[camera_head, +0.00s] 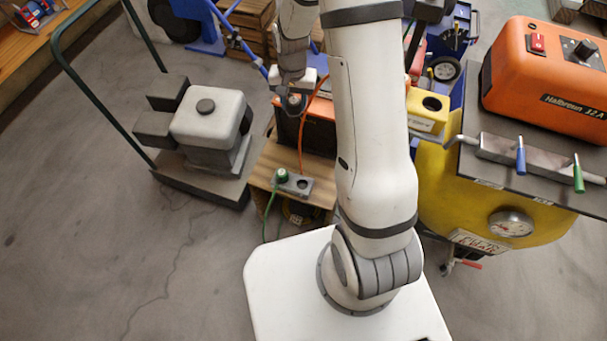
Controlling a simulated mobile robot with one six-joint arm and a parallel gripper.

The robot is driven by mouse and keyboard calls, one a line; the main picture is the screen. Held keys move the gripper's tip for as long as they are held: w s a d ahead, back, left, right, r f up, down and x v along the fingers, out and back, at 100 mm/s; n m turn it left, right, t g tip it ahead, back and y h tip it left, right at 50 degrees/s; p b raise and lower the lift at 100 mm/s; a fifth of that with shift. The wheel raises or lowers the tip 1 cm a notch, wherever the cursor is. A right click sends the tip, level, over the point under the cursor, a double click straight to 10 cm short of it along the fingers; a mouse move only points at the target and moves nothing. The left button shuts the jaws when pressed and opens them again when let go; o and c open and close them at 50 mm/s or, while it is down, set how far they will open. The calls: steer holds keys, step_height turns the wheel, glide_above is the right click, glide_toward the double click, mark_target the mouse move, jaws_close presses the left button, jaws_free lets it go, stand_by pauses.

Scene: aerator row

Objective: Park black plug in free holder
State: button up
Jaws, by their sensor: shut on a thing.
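My gripper (293,88) is at the upper middle, above the dark box with an orange top. It is shut on a small dark thing, which looks like the black plug (295,101); the fingers and its small size hide most of its shape. A grey two-hole holder (293,184) lies on the wooden crate top nearer to me. A green plug (282,174) with a green cable sits in its left hole. Its right hole (303,184) is dark and empty. My gripper is well behind the holder and apart from it.
An orange cable (301,135) hangs beside the orange-and-black box (318,128). A cart with a grey machine (208,125) stands left. A yellow holed block (427,108), a yellow tank (450,195) and an orange charger (545,75) stand right. My arm hides the middle.

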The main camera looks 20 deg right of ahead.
steer(key=s+f+m+b, duration=0.3)
steer(key=s+f+b, duration=0.1)
steer(key=f+b, duration=0.5)
steer(key=s+f+m+b, duration=0.3)
steer(key=f+b, duration=0.6)
steer(key=f, duration=0.3)
steer(key=shift+s+f+m, duration=0.3)
steer(key=shift+s+m, duration=0.05)
steer(key=shift+m, duration=0.35)
steer(key=shift+f, duration=0.1)
steer(key=shift+f+b, duration=1.65)
steer(key=shift+f, duration=0.4)
steer(key=shift+f+b, duration=1.7)
steer(key=shift+f, duration=0.55)
steer(key=o, duration=1.1)
steer(key=shift+r, duration=0.1)
